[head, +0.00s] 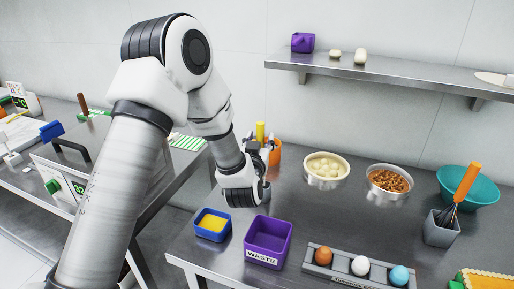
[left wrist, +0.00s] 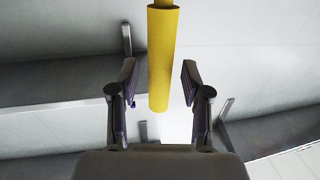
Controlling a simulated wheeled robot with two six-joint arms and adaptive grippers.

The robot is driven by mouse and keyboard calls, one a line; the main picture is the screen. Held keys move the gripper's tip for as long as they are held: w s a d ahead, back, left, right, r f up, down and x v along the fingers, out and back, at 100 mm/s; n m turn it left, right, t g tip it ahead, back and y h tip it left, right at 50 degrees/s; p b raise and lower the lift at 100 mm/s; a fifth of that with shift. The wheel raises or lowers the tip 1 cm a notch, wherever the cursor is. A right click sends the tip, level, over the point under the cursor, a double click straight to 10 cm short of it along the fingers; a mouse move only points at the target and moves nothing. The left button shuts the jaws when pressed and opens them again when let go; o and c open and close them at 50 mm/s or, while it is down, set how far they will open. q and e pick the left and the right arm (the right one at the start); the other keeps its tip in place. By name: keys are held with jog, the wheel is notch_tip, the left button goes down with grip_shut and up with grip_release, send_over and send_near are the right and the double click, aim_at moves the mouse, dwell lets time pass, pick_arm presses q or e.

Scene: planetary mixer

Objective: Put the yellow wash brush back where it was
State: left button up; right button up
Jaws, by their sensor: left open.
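The yellow wash brush shows only as a yellow handle (head: 260,130), upright at the back left of the steel table, just above my left gripper (head: 259,148). In the left wrist view the yellow handle (left wrist: 162,60) runs down from the top edge, and its lower end lies between the two fingers of my left gripper (left wrist: 160,85). The fingers are open, with a visible gap on each side of the handle. An orange container (head: 275,152) stands right beside the gripper, partly hidden. Whether the brush stands in it I cannot tell. My right gripper is out of view.
A blue tub with a yellow sponge-like block (head: 212,225) and a purple waste bin (head: 268,240) stand in front. Bowls of pale balls (head: 326,168) and nuts (head: 388,182) stand to the right. A whisk cup (head: 440,230) and an egg rack (head: 340,268) stand further on.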

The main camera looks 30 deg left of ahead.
pick_arm(q)
jog(key=v, duration=1.1)
jog(key=shift+s, duration=0.3)
jog(key=shift+d+r, duration=0.1)
jog(key=shift+w, duration=0.1)
